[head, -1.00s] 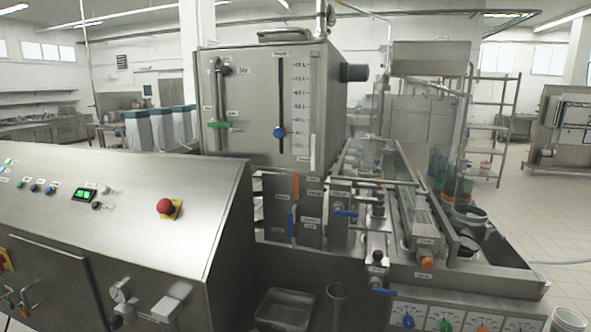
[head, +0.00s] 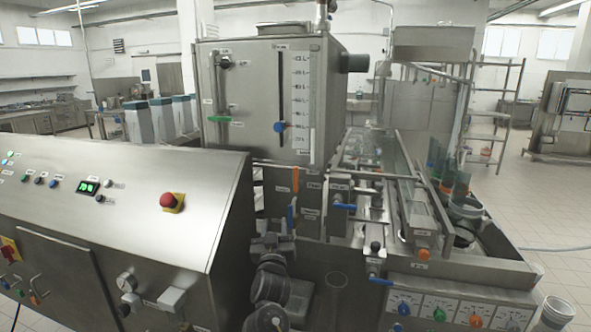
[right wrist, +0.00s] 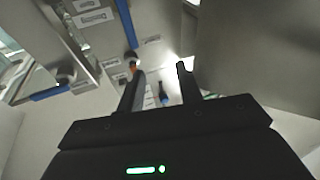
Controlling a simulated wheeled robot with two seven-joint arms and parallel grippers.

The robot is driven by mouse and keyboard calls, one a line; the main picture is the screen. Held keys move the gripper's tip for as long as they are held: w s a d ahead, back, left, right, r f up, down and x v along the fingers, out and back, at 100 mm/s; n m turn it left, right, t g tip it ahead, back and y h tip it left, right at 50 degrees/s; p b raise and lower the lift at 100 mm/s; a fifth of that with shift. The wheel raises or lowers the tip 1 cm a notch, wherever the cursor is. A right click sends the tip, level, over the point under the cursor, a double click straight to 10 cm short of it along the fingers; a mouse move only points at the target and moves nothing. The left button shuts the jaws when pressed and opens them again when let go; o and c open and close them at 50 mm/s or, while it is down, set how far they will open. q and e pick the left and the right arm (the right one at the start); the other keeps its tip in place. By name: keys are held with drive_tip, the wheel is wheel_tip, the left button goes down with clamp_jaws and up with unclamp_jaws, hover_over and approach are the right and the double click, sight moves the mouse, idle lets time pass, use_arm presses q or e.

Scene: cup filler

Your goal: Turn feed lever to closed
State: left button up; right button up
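Which handle is the feed lever I cannot tell, as the labels are too small to read. Below the tank are an upright orange lever (head: 295,180), an upright blue lever (head: 291,215) and a sideways blue lever (head: 344,206). My right arm rises from the bottom of the head view in front of the cabinet, its gripper end hard to make out there. In the right wrist view my right gripper (right wrist: 160,72) is open and empty, its fingers apart.
The control panel (head: 120,200) with a red emergency button (head: 167,200) stands left of my right arm. The steel tank (head: 235,100) is above the levers. A conveyor with cups runs at right.

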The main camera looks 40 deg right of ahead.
sight(295, 172)
drive_tip(key=s+d+r+m+g+h, duration=0.1)
drive_tip(key=d+r+m+g+h, duration=0.35)
drive_tip(key=r, duration=0.45)
drive_tip(key=shift+t+h, duration=0.45)
drive_tip(key=shift+t, duration=0.1)
drive_tip(key=p+x, duration=0.1)
drive_tip(key=x, duration=0.2)
drive_tip(key=p+x, duration=0.1)
drive_tip(key=x, duration=0.1)
drive_tip(key=p+x, duration=0.1)
drive_tip(key=x, duration=0.2)
drive_tip(key=shift+w+r, duration=0.4)
drive_tip(key=shift+w+d+r+p, duration=0.1)
drive_tip(key=shift+w+d+p, duration=0.15)
drive_tip(key=shift+d+p, duration=0.1)
clamp_jaws()
